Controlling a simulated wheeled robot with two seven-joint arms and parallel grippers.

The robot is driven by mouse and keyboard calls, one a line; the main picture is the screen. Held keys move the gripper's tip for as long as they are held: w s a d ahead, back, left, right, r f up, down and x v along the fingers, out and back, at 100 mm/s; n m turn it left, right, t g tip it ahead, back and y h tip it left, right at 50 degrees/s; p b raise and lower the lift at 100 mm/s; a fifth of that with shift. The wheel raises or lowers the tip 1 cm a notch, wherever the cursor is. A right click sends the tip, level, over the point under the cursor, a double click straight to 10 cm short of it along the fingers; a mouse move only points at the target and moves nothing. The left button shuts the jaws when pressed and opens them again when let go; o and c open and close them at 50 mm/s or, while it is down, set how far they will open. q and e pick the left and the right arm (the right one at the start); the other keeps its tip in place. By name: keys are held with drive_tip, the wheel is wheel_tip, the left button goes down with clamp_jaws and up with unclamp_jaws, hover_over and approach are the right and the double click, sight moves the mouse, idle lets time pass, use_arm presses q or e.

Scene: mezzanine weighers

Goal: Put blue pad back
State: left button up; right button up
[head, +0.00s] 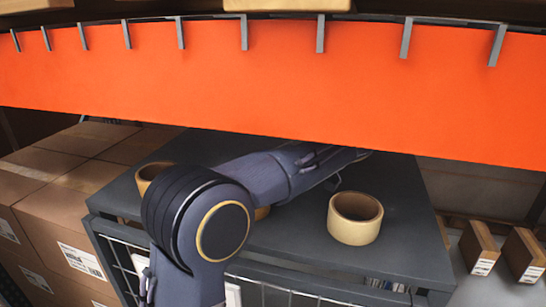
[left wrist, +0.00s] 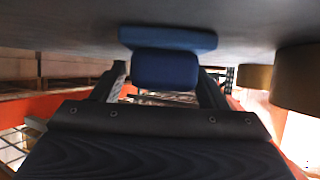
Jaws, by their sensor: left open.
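The blue pad (left wrist: 166,68) shows in the left wrist view, where the picture appears upside down. It has a wide part against the grey surface and a narrower block nearer me. My left gripper (left wrist: 162,76) is open, with one finger on each side of the narrower block; I cannot tell whether they touch it. In the head view my left gripper (head: 340,162) reaches right, low over the grey cabinet top (head: 290,235), its tips partly hidden by the orange beam. The pad is hidden in the head view. My right gripper is not in view.
A tape roll (head: 355,218) stands on the cabinet top right of my arm. Another roll (head: 147,176) is at the left, partly behind my arm. The orange beam (head: 270,85) crosses above. Cardboard boxes (head: 50,205) stand left; small boxes (head: 480,245) lie right.

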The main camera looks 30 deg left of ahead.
use_arm(q)
drive_tip(key=shift+r, duration=0.2)
drive_tip(key=v, duration=0.4)
drive_tip(key=f+b+v, duration=0.1)
drive_tip(key=v, duration=0.1)
drive_tip(key=shift+w+d, duration=0.1)
drive_tip(key=shift+d, duration=0.2)
drive_tip(key=d, duration=0.3)
drive_tip(key=s+d+b, duration=0.1)
drive_tip(key=d, duration=0.5)
drive_tip(key=shift+s+d+r, duration=0.15)
drive_tip(key=shift+s+d, duration=0.25)
drive_tip(key=shift+d, duration=0.3)
